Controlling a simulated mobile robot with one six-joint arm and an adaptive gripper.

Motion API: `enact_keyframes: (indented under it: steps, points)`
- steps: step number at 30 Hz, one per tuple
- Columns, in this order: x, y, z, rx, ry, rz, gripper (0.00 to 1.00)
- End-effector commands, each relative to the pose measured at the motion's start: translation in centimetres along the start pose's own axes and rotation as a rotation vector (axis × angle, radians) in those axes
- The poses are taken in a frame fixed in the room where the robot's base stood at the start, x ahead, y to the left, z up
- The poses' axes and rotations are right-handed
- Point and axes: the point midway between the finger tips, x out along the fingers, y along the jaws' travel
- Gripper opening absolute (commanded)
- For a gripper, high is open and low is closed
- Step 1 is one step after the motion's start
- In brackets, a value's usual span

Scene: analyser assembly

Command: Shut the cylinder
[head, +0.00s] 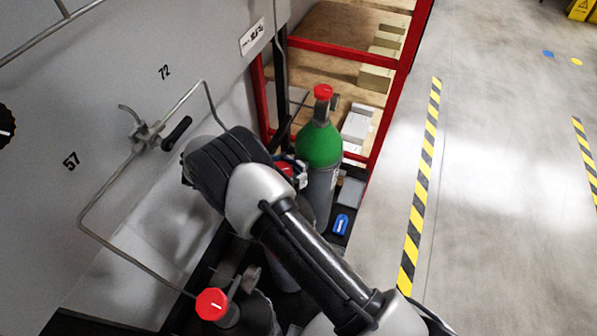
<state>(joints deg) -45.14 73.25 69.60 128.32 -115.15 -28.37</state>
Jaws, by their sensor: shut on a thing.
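Several gas cylinders stand in a row along the grey cabinet wall. One has a green shoulder (320,146) and a red valve knob (322,92). The nearest cylinder has a red octagonal knob (212,303). Between them, a middle cylinder (285,275) is mostly hidden behind my arm. Its red knob (285,169) shows only in part, past my wrist. My gripper (293,167) is at this knob and is shut on it. My wrist hides most of the gripper, so the exact finger contact does not show.
A bent metal pipe (108,240) runs along the cabinet wall (55,110) beside my arm. A red-framed shelf (330,48) with boxes stands behind the cylinders. A blue object (341,224) lies to their right. Open floor (490,190) with striped tape lies further right.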

Motion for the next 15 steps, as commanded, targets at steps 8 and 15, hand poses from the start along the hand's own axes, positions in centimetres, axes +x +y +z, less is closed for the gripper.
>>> enact_keyframes:
  steps: [8, 15]
  points:
    - [-0.09, -0.06, -0.14, 0.004, 0.0, -0.003, 0.52]
    - [-0.05, -0.04, -0.09, 0.002, 0.0, -0.002, 0.53]
